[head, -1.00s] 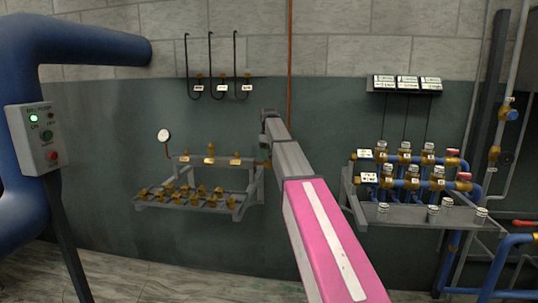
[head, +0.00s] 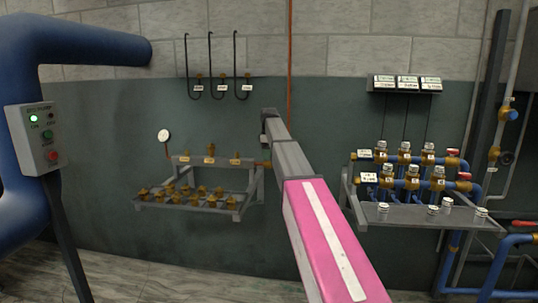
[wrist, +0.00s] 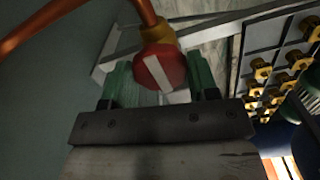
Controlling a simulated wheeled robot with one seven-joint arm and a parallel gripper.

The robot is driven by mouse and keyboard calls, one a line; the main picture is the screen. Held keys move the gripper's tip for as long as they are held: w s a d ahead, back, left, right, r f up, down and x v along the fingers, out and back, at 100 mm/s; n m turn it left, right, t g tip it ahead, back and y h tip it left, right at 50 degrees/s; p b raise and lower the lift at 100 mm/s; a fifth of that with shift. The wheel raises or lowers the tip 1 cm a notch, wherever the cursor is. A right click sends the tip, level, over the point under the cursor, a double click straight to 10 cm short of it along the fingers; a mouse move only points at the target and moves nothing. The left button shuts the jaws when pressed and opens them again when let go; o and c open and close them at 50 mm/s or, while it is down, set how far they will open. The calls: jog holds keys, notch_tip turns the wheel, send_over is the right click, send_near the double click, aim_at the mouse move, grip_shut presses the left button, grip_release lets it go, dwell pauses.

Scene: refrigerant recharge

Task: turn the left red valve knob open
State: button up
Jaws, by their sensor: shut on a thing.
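In the wrist view, a round red knob (wrist: 163,68) with a white stripe across its face sits on a yellow fitting (wrist: 158,32) at the end of a copper-coloured pipe. My gripper (wrist: 160,84) is shut on the red knob, with one green finger on each side of it. The white stripe leans a little off the line of the fingers. In the head view my arm reaches toward the wall by the left brass rack, and the knob cannot be made out there.
A rack with several brass fittings (head: 190,198) and a pressure gauge (head: 163,135) stands left of my arm. To the right is a shelf (head: 420,217) with blue pipes and more valves. A power box (head: 38,138) shows a green light at far left. Hooks (head: 210,65) hang on the wall.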

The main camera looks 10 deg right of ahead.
jog(key=o, duration=0.9)
notch_tip(320, 180, up, 11)
jog(key=shift+f, duration=0.1)
jog(key=shift+s, duration=0.1)
